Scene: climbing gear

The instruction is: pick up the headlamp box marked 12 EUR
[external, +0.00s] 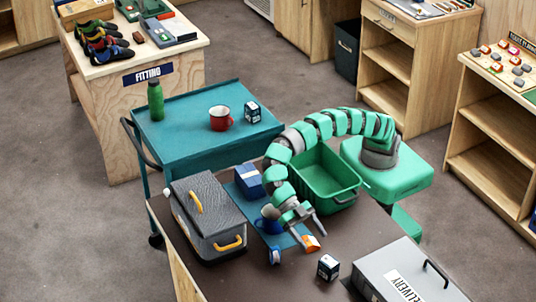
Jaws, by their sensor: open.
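Two small dark boxes with white printing could be headlamp boxes. One box (328,266) stands on the brown table near its front; the other box (252,111) stands on the teal cart. The print is too small to read, so I cannot tell which is marked 12 EUR. My gripper (312,239) points down over the brown table with its jaws open. It is up and left of the box on the table. A small orange item (311,243) lies at or just beyond the fingertips; I cannot tell whether they touch it.
A blue tray (292,238) lies under my gripper, with a blue mug (270,214) and a blue box (249,180) close by. A grey toolbox (207,216) stands left, a green crate (323,178) behind, a grey delivery case (408,274) right. The cart (185,125) also holds a bottle and red mug.

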